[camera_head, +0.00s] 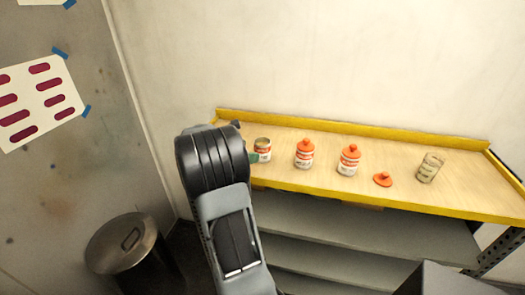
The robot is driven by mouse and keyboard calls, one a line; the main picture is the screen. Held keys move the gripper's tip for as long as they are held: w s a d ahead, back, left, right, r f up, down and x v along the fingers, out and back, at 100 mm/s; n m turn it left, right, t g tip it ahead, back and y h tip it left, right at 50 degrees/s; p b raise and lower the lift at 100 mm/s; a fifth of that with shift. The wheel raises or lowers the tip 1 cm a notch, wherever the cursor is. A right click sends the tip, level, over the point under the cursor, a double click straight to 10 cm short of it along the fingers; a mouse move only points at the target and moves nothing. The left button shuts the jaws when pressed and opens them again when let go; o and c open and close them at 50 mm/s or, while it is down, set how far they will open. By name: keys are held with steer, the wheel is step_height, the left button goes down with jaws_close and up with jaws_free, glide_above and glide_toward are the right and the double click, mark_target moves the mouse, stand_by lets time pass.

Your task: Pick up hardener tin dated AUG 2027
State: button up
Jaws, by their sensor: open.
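Two tins with orange lids and red-and-white labels stand upright on the shelf top: a left one (305,154) and a right one (348,160). A third tin (263,150) with a similar label and no orange lid stands further left, close to my gripper. The label dates are too small to read, so I cannot tell which tin says AUG 2027. My gripper (247,141) is mostly hidden behind my arm. Only small dark and teal parts show at the arm's edge, left of the third tin. It is open, and nothing is seen in it.
A loose orange lid (383,179) lies right of the tins. A translucent, marked cup (430,167) stands further right. The wooden shelf top (465,192) has a raised yellow back edge. A metal bin (122,245) stands on the floor at left.

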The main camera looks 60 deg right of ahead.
steer(key=shift+s+p+x, duration=0.25)
steer(key=shift+p+x, duration=0.05)
steer(key=shift+x, duration=2.25)
steer(key=shift+a+f, duration=0.1)
steer(key=shift+a, duration=0.05)
steer(key=c, duration=1.1)
